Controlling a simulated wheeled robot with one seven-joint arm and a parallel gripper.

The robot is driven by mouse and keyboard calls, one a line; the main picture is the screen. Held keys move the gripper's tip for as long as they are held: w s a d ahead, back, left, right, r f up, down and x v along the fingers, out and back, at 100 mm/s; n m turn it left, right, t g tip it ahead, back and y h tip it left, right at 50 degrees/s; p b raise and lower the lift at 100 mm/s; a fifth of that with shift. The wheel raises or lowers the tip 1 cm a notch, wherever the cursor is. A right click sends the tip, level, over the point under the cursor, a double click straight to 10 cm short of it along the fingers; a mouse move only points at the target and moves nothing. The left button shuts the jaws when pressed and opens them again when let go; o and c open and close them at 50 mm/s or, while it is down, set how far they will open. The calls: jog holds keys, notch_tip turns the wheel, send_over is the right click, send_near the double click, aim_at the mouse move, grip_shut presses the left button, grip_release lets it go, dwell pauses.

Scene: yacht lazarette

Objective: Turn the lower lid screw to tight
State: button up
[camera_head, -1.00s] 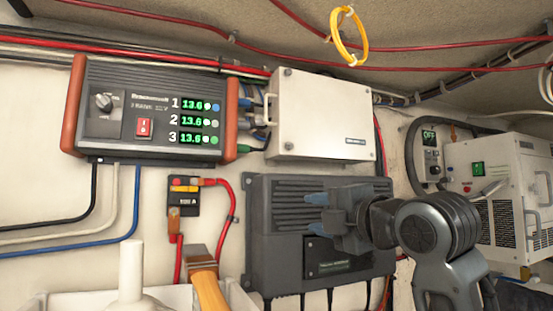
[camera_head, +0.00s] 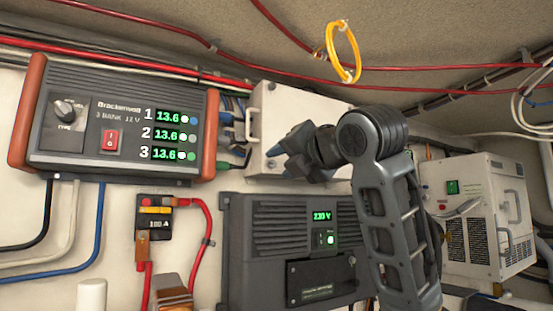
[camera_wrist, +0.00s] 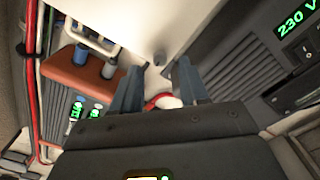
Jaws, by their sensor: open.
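The white box with a flat lid (camera_head: 310,108) is fixed to the wall, right of the charger. My gripper (camera_head: 277,152) is in front of the box's lower left part and hides that part of the lid. In the wrist view, the white surface of the box (camera_wrist: 130,14) is at the top. A small grey peg (camera_wrist: 158,57), which looks like a lid screw, shows between my two blue-grey fingers, near their tips. My gripper is open and empty. I cannot tell how far the screw is turned.
A charger (camera_head: 120,125) with green readouts is at the left. The dark inverter (camera_head: 270,235) reads 230 V below the box. A yellow ring (camera_head: 345,52) hangs above. A fuse (camera_head: 153,215) with a red cable is lower left. A white unit (camera_head: 488,210) stands right.

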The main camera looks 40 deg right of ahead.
aim_at(271, 164)
jog(key=shift+w+d, duration=0.15)
jog(key=shift+w, duration=0.6)
jog(key=shift+w+d, duration=0.1)
jog(key=shift+w, duration=0.6)
jog(key=shift+c, duration=0.2)
grip_shut()
